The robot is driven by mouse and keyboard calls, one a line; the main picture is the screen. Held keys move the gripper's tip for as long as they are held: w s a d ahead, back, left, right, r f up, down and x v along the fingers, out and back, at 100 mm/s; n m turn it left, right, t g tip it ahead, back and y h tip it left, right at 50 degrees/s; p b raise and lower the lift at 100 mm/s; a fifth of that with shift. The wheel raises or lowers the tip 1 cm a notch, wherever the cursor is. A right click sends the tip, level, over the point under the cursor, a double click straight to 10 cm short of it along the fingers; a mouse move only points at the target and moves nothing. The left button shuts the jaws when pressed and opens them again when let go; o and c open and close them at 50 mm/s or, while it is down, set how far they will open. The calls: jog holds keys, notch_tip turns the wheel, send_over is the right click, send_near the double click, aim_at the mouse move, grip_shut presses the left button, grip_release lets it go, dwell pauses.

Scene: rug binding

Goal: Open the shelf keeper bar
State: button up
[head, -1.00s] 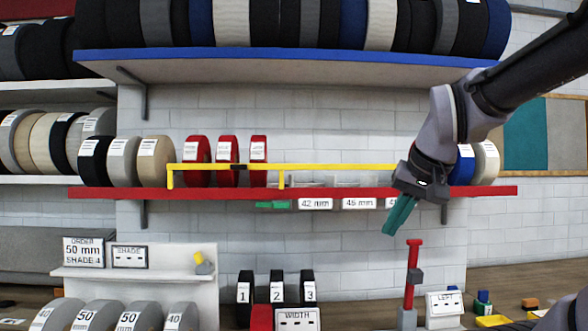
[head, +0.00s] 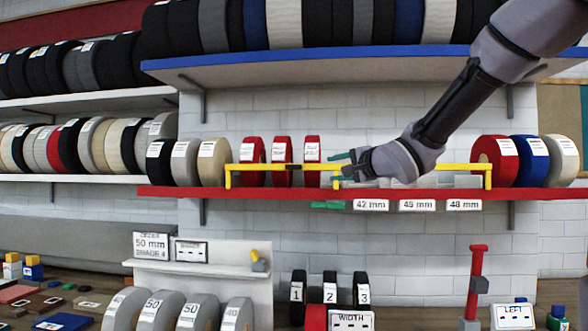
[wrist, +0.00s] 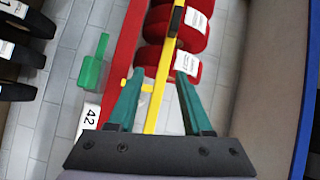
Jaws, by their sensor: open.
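The yellow keeper bar (head: 265,167) runs level along the front of the red shelf (head: 250,193), in front of three red rolls (head: 282,160). A dark piece sits on the bar near the middle roll. My gripper (head: 342,168) is at the bar, just right of the third red roll. In the wrist view my gripper (wrist: 155,80) is open, with green fingers on either side of the yellow bar (wrist: 158,90); whether they touch it I cannot tell. A green tab (wrist: 92,70) hangs at the shelf edge, beside the 42 mm label; it also shows in the head view (head: 327,205).
The blue shelf (head: 300,68) with large rolls overhangs above. More rolls stand on the red shelf at left (head: 185,160) and right (head: 528,160). A red post (head: 475,275) and numbered black rolls (head: 330,290) stand below. The wall between is free.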

aim_at(298, 167)
jog(key=w+a+y, duration=0.1)
jog(key=w+a, duration=0.1)
jog(key=a, duration=0.2)
jog(key=w+a, duration=0.3)
jog(key=a, duration=0.1)
jog(key=w+a+y, duration=0.1)
jog(key=w+a, duration=0.1)
jog(key=a, duration=0.2)
jog(key=shift+w+r+g+y, duration=0.1)
jog(key=shift+w+g+y, duration=0.1)
jog(key=shift+g+y, duration=0.15)
grip_shut()
dwell(1.0)
